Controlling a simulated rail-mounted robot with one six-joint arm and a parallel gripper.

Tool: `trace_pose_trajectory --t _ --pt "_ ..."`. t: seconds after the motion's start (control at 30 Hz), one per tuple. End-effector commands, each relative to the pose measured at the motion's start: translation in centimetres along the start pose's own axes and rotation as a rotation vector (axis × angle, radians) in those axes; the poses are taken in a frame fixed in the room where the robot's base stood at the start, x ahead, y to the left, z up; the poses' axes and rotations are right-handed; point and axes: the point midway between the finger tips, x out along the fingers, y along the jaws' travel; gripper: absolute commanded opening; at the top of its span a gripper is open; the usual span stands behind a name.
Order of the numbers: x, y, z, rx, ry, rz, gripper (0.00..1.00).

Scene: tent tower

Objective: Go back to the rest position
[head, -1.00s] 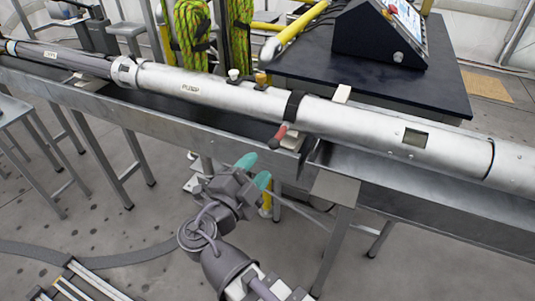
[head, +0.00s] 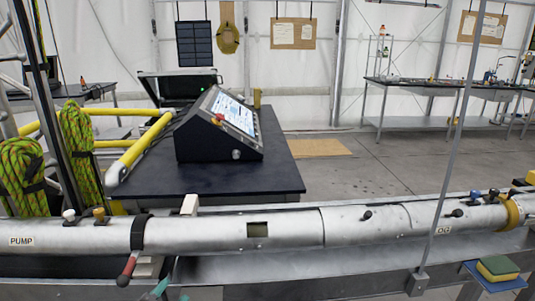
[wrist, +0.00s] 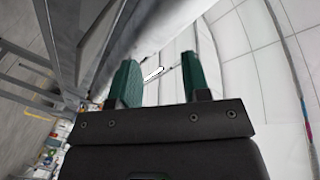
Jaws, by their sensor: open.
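My gripper (wrist: 158,82) shows in the wrist view with its two green fingers apart and nothing between them. In the head view only its teal fingertips (head: 160,290) show at the bottom edge, in front of and below the long silver tube (head: 290,230). The rest of my arm is out of the head view. The tube lies along a metal trough and carries a PUMP label at the left. A black strap with a red handle (head: 127,270) hangs on the tube, left of my fingertips. The wrist view is tilted and shows grey metal beams on the left and pale wall panels.
A dark table (head: 240,180) behind the tube bears a black control console (head: 215,140) with a screen. Coiled yellow-green ropes (head: 75,150) hang at the left. A thin upright pole (head: 455,130) and a sponge (head: 497,267) on a blue tray stand at the right.

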Motion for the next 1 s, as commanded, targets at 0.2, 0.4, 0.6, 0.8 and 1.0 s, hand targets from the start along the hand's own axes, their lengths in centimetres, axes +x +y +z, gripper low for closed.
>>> trace_pose_trajectory --t 0.2,0.4,0.6,0.8,1.0 --pt "7.2 3.0 -7.9 -0.309 -0.091 0.352 0.43" --pt "12.7 8.5 -19.3 -0.644 -0.487 0.739 0.43" --pt "13.3 12.9 -31.1 -0.769 -1.172 0.731 0.43" --pt "12.7 14.2 -35.8 -0.749 -1.453 0.468 0.43" --pt "12.8 15.7 -34.6 -0.752 -1.476 0.427 0.43"
